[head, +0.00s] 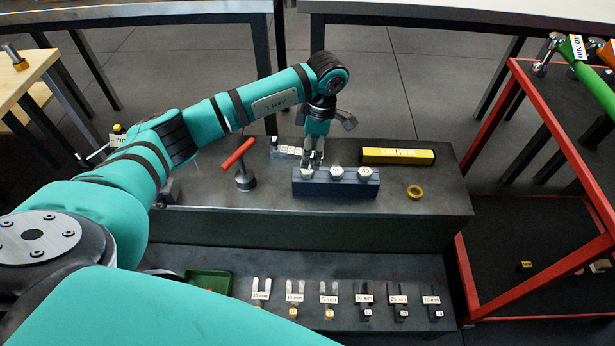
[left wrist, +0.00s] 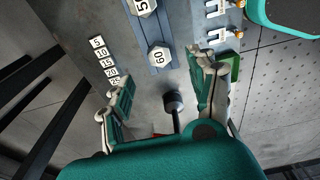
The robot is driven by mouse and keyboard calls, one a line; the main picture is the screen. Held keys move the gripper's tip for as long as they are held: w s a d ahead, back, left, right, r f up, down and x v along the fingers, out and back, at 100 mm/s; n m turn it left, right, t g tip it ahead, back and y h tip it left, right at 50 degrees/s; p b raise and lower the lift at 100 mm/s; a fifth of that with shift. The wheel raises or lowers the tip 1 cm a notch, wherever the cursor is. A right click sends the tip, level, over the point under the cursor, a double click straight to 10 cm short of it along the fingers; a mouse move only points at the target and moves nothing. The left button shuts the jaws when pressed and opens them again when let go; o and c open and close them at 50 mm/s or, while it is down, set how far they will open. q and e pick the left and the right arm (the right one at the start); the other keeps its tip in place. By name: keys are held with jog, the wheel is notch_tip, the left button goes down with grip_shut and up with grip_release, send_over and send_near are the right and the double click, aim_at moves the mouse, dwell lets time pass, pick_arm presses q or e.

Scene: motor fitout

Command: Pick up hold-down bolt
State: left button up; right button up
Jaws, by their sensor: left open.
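A blue-grey rack (head: 318,189) on the dark bench holds a row of pale hex-headed bolts with number labels. The middle bolt (head: 337,171) and right bolt (head: 366,173) show clearly; the left one (head: 306,173) is partly covered by my gripper. In the left wrist view, the rack (left wrist: 152,38) carries a bolt marked 60 (left wrist: 159,55) and another (left wrist: 143,6) cut by the top edge. My left gripper (head: 313,158) points down just above and behind the rack's left end. Its fingers (left wrist: 163,92) are apart with nothing between them. My right gripper is out of view.
A red-handled tool (head: 239,164) stands left of the rack. A yellow case (head: 398,156) and a yellow ring (head: 415,192) lie to the right. Small numbered tags (head: 286,151) sit behind it. Labelled pieces (head: 329,300) and a green tray (head: 208,281) are on the lower shelf.

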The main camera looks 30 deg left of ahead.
aim_at(309, 169)
pick_arm(q)
jog(key=shift+s+a+f+b, duration=0.1)
jog(key=shift+f+b, duration=0.1)
jog(key=shift+f, duration=0.85)
jog(key=shift+w+a+f+b, duration=0.1)
jog(key=shift+a+f+b, duration=0.05)
jog(key=shift+f, duration=0.9)
jog(key=shift+s+a+f+b, duration=0.1)
jog(key=shift+f+b, duration=0.1)
jog(key=shift+f, duration=0.85)
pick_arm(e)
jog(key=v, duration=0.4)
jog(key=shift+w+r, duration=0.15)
pick_arm(q)
jog(key=shift+c, duration=0.2)
grip_shut()
